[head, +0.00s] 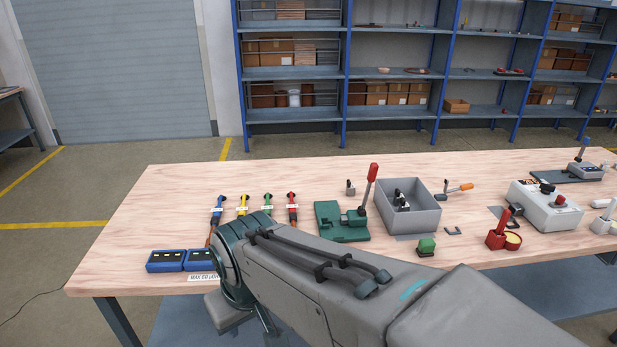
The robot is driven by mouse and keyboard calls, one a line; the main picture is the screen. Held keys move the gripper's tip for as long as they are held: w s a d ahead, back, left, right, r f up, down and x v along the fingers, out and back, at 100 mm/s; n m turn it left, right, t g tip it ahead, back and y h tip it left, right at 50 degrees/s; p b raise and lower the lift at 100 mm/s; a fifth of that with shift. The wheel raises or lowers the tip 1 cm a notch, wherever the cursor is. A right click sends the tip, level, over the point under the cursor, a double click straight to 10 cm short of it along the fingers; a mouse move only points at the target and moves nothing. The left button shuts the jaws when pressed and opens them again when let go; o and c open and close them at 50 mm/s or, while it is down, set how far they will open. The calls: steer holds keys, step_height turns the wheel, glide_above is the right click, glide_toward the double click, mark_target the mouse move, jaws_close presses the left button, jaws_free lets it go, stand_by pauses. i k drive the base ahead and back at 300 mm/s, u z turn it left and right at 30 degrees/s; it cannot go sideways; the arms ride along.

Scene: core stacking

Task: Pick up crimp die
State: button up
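I cannot tell for certain which item is the crimp die. A small dark grey metal block (350,187) stands on the table behind a green press (340,226) with a red-handled lever. Small dark and light parts (402,200) lie in an open grey bin (424,218) to the right of the press. My gripper is not visible.
Blue boxes (166,261) and several coloured-handled connectors (242,205) are on the left of the wooden table (160,205). Shelves stand behind.

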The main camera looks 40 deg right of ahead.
mark_target(350, 189)
steer(key=z, duration=0.7)
steer(key=i, duration=0.8)
steer(key=z, duration=0.95)
